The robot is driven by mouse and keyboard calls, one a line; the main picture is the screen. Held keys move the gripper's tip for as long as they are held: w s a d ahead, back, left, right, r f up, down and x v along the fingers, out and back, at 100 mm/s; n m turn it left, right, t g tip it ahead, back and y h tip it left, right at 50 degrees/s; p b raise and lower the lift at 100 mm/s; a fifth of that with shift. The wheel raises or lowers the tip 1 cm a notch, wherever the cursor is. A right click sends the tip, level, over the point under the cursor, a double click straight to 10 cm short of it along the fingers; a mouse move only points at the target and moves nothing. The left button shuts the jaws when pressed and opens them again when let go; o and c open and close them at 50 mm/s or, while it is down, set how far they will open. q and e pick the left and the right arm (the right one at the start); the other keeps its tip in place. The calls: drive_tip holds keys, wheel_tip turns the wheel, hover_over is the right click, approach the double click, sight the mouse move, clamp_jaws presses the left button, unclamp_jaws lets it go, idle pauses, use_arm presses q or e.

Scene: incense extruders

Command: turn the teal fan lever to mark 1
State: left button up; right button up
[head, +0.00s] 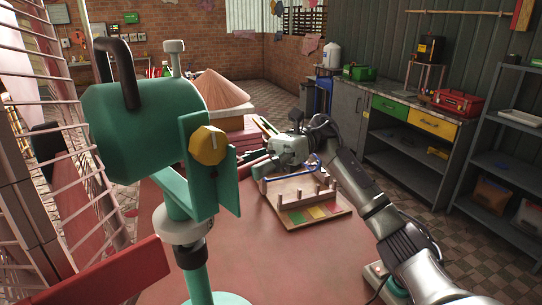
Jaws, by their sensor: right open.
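The teal fan (140,125) stands close at the front left, upright on a teal post. Its wire guard (75,160) fills the left edge. A black handle (122,60) and a grey knob (174,48) rise from its top, and a yellow knob (208,145) sits on its side plate. I cannot tell which part is the lever, and no mark 1 is legible. My right gripper (252,166) is open and empty, to the right of the fan and apart from the yellow knob, with its fingers pointing left. My left gripper is not in view.
A wooden board (340,211) with pegs and coloured patches lies on the red table (262,270) below my right arm. A conical heap (220,90) stands behind the fan. A red bar (115,284) crosses the front left. The table front is mostly clear.

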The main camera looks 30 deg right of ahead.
drive_tip(key=w+d, duration=0.2)
drive_tip(key=d, duration=0.8)
drive_tip(key=shift+d, duration=0.3)
